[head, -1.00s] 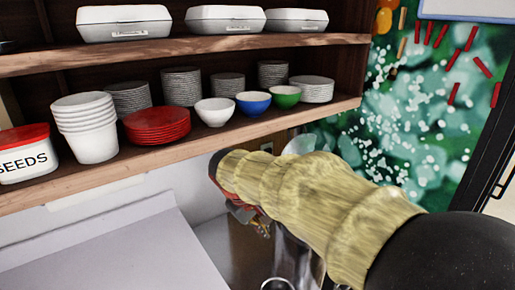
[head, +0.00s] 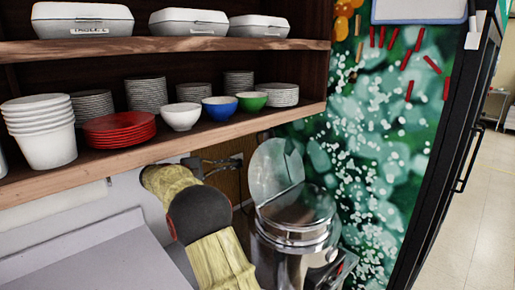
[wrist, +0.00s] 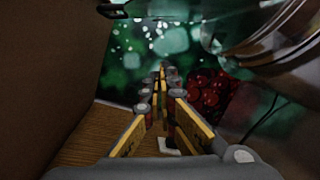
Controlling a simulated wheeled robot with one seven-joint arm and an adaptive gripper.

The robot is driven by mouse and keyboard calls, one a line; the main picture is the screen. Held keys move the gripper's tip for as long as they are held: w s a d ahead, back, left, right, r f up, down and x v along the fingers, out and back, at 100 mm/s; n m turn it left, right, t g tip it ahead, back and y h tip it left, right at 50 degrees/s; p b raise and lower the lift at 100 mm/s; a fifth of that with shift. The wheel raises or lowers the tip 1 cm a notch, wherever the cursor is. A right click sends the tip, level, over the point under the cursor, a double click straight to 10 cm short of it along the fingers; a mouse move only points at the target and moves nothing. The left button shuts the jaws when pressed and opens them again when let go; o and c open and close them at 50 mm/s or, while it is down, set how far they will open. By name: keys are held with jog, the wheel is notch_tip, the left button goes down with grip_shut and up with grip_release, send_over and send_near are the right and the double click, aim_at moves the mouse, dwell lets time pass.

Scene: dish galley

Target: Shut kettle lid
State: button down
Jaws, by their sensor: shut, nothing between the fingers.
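The kettle (head: 290,245) is a shiny metal pot standing at the lower middle of the head view. Its round, see-through lid (head: 276,170) stands up steeply, open, at the back left of the rim. My gripper (head: 222,164) is left of the raised lid, partly hidden by my yellow-sleeved arm, and looks apart from it. In the wrist view my gripper (wrist: 165,75) has its fingers together with nothing between them. Curved metal and clear parts of the kettle (wrist: 265,40) fill the upper right there, beside the fingers.
A wooden shelf (head: 180,145) with bowls and plates hangs above my arm. A grey counter surface (head: 95,255) lies at the lower left. A green patterned panel (head: 375,150) stands behind the kettle, with a dark-framed door (head: 440,160) to its right.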

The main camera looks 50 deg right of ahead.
aim_at(259, 143)
jog(key=s+d+r+m+g+h+b, duration=0.1)
jog(key=s+d+r+b, duration=0.5)
jog(key=d, duration=0.3)
jog(key=shift+d+r+h, duration=0.15)
jog(key=shift+d+h, duration=0.1)
jog(key=shift+h, duration=0.05)
dwell(0.6)
